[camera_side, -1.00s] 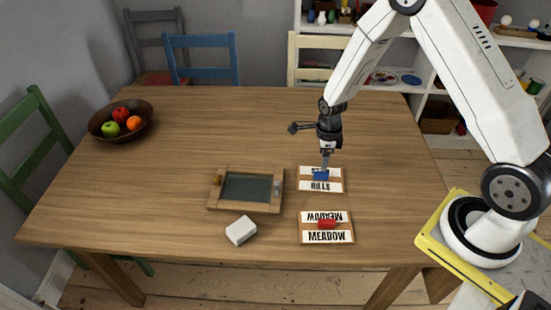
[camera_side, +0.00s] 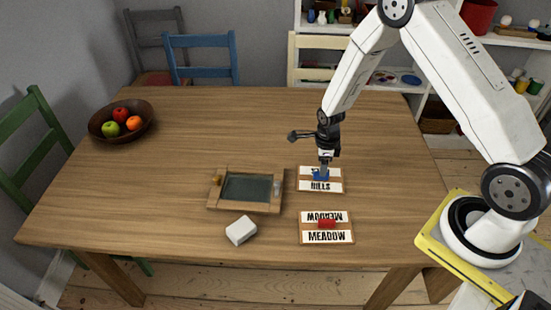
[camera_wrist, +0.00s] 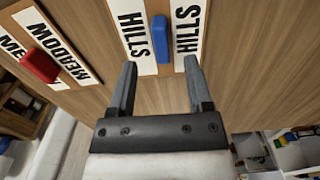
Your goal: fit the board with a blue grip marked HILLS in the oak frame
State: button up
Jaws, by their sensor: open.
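The HILLS board (camera_side: 334,186) lies flat on the table, with white label strips and a blue grip (camera_side: 319,175) in its middle. The blue grip also shows in the wrist view (camera_wrist: 160,40). My gripper (camera_side: 323,172) is low over this board. In the wrist view my gripper (camera_wrist: 160,72) is open and the blue grip is ahead of the gap between the fingers, with nothing between them. The oak frame (camera_side: 245,206) lies flat to the left of the board, around a dark recess (camera_side: 246,187).
The MEADOW board (camera_side: 342,229) with a red grip (camera_side: 327,224) lies in front of the HILLS board. A white block (camera_side: 241,230) lies in front of the frame. A fruit bowl (camera_side: 104,137) stands at the far left. The table's middle is clear.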

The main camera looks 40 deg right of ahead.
jog(key=shift+w+f, duration=0.1)
jog(key=shift+f, duration=2.2)
grip_shut()
